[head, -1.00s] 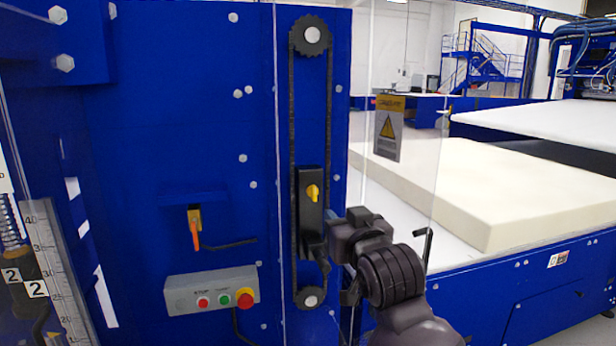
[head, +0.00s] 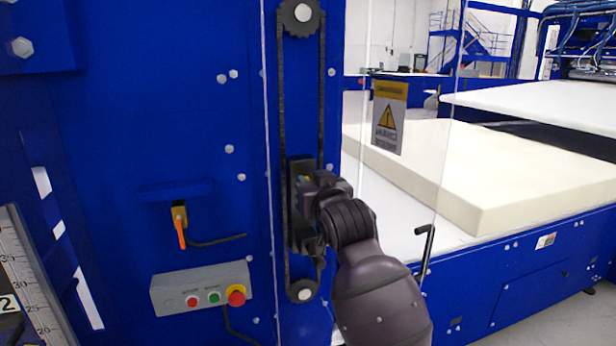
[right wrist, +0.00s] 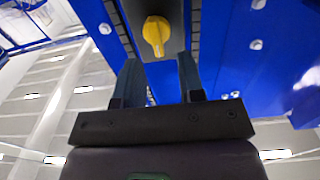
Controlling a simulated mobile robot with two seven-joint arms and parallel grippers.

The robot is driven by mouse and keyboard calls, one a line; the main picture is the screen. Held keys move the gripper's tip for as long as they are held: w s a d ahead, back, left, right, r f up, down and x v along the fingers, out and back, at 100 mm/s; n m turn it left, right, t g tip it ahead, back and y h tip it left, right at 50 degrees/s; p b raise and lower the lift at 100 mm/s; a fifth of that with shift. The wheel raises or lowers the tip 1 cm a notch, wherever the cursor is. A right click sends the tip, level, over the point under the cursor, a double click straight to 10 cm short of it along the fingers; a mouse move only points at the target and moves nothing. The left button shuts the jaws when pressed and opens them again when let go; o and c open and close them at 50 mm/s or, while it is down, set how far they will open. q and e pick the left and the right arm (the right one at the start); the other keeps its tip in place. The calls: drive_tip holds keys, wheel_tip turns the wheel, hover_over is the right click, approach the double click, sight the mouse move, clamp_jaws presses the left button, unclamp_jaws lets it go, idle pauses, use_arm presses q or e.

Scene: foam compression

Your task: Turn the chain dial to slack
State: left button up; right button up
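The yellow chain dial (right wrist: 156,34) sits on a dark housing between the two runs of the chain, and its pointer end faces the gripper in the right wrist view. The chain (head: 281,120) runs between an upper sprocket (head: 301,16) and a lower one. My left gripper is not in view.
A clear panel with a warning sign (head: 389,116) stands right of the chain. A grey button box (head: 202,288) and an orange-handled lever (head: 180,228) are on the blue panel at left. A cream foam block (head: 500,185) lies at right.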

sight(308, 179)
drive_tip(key=shift+x, duration=1.5)
drive_tip(key=c, duration=0.6)
drive_tip(key=n, duration=0.2)
drive_tip(key=shift+s+a+n, duration=0.1)
drive_tip(key=shift+a+n, duration=0.15)
drive_tip(key=shift+n, duration=0.15)
drive_tip(key=o, duration=0.6)
